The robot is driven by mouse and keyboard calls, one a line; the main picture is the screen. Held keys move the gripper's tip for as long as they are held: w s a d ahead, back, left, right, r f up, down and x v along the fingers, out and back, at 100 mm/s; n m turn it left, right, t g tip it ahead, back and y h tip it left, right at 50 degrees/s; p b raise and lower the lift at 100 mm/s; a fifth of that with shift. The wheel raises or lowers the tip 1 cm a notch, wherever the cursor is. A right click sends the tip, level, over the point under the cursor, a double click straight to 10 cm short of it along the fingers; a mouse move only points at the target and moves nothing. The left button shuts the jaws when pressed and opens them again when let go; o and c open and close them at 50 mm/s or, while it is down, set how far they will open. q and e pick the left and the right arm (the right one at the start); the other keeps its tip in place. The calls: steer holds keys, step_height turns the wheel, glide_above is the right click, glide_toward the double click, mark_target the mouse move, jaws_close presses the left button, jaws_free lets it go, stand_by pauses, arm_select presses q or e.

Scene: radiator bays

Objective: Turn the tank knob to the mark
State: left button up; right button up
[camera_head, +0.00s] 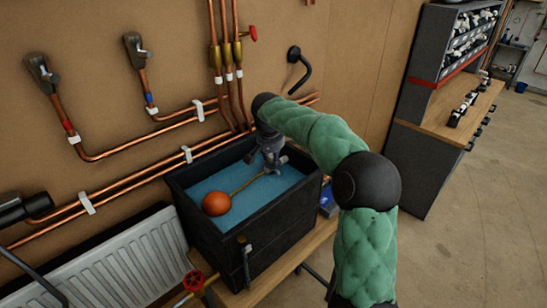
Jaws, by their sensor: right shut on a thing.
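The black tank (211,230) stands on a wooden bench and holds blue water. An orange ball float (216,204) lies at the water on a thin brass rod, which runs up right to my right gripper. My right gripper (271,166) points down at the tank's back right part, with its fingers shut. The tank knob is hidden at the fingers, and I cannot make out its shape or the mark. My left gripper is not in view.
Copper pipes (110,152) run along the brown wall behind the tank. A white radiator (110,265) stands at lower left.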

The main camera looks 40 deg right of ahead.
steer(key=shift+w+d+r, duration=0.15)
steer(key=shift+w+r, duration=0.05)
steer(key=shift+r, duration=0.25)
steer(key=o, duration=1)
steer(key=shift+o, duration=0.4)
steer(key=shift+w+f, duration=0.15)
steer(key=shift+f, duration=0.15)
steer(key=shift+r, duration=0.2)
steer(key=v, duration=1.1)
steer(key=shift+a+r, duration=0.25)
steer(key=shift+a, duration=0.05)
steer(key=shift+f, duration=0.1)
